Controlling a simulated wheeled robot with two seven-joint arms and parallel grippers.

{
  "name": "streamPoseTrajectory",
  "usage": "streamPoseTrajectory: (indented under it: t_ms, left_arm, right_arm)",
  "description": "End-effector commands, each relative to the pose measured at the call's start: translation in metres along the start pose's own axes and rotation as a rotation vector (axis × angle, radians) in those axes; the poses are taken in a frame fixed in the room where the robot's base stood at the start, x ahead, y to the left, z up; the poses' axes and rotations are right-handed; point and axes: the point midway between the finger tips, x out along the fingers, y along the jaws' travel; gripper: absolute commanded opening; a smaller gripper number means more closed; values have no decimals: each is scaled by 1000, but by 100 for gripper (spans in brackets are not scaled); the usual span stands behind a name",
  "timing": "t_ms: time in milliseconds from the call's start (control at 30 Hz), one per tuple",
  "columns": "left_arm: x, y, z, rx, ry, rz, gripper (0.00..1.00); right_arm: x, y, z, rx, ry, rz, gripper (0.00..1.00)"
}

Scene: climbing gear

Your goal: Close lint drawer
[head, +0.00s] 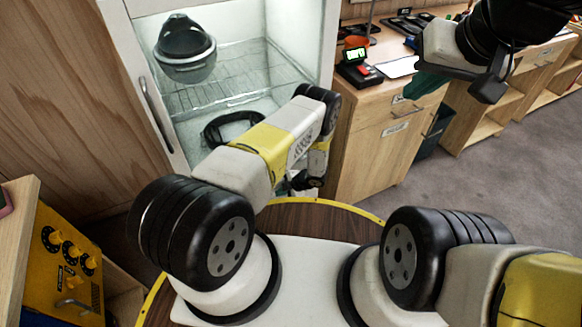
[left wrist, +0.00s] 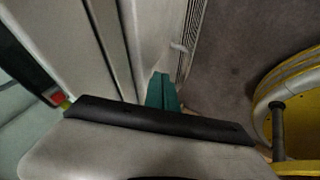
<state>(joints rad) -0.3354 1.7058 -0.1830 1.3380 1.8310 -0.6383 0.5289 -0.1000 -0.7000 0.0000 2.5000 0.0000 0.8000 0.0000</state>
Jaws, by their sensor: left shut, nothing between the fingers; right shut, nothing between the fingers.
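The open white cabinet (head: 117,45) stands ahead in the head view, with a wire rack, a dark helmet and a coiled dark cord inside. Its lower front is hidden behind my left arm, and I cannot make out the lint drawer there. In the left wrist view, pale panels (left wrist: 150,35) with seams, a slatted grille (left wrist: 192,40) and a small light handle-like piece (left wrist: 178,47) show; I cannot tell which is the drawer. My left gripper (left wrist: 163,90) is shut, its teal fingertips close to these panels. My right gripper (head: 425,85) is shut and empty at upper right.
A wooden cabinet (head: 370,150) with small devices and paper on top stands right of the white cabinet. A yellow box with knobs (head: 65,255) is at lower left. My round yellow-edged base fills the bottom. Grey carpet (head: 500,190) is clear on the right.

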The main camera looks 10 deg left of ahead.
Motion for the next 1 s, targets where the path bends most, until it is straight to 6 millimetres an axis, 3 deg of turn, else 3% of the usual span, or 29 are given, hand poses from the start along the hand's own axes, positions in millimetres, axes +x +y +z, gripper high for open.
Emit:
streamPoseTrajectory:
  t_ms: [200, 567, 800, 1000]
  left_arm:
    - [6, 11, 0, 1, 0, 0, 0]
    - [7, 13, 0, -1, 0, -1, 0]
    - [19, 33, -1, -3, 1, -2, 0]
    - [19, 36, -1, 0, 1, 3, 0]
  right_arm:
    - [0, 0, 0, 0, 0, 0, 0]
    - [0, 0, 0, 0, 0, 0, 0]
    - [0, 0, 0, 0, 0, 0, 0]
    - [0, 0, 0, 0, 0, 0, 0]
